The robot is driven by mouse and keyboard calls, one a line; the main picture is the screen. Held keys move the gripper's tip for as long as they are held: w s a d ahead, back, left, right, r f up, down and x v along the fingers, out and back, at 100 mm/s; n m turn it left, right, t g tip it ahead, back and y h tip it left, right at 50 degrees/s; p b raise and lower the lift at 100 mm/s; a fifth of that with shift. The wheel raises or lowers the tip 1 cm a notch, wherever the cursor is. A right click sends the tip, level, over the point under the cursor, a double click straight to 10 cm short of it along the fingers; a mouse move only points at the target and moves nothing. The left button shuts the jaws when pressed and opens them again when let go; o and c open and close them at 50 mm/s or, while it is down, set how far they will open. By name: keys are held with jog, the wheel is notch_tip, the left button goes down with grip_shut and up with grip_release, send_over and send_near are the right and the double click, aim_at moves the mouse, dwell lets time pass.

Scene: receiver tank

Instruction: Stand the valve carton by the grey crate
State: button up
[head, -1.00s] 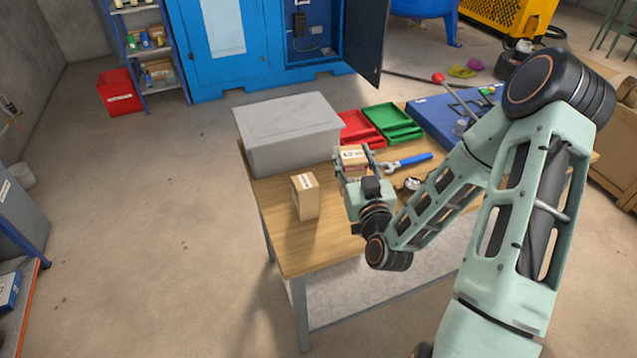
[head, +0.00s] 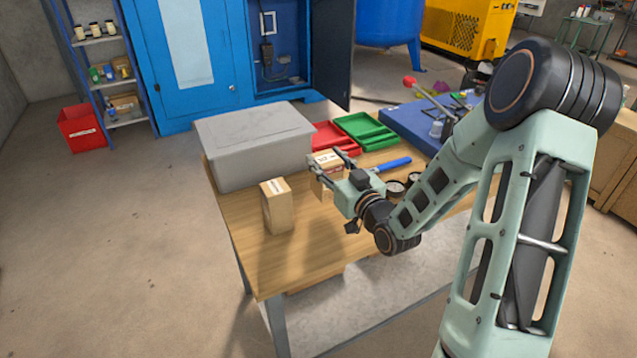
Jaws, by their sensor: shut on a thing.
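My gripper (head: 328,162) is shut on a small brown carton (head: 325,184) with a white label on top. It holds the carton upright close to the front right corner of the grey crate (head: 252,150). I cannot tell whether the carton's base touches the table, as the gripper hides part of it. A second brown carton (head: 278,209), taller and narrow with a label on top, stands upright in front of the crate, left of my gripper. The print is too small to tell which is the valve carton.
The wooden table (head: 250,250) is clear at its front left. A red tray (head: 332,138) and a green tray (head: 366,131) lie behind the held carton.

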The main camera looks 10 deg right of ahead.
jog(key=shift+f+b, duration=0.3)
jog(key=shift+f, duration=2.35)
jog(key=shift+f, duration=0.1)
jog(key=o, duration=1.6)
jog(key=shift+f, duration=0.1)
jog(key=shift+c, duration=0.2)
jog(key=v, duration=1.2)
jog(key=shift+r, duration=0.25)
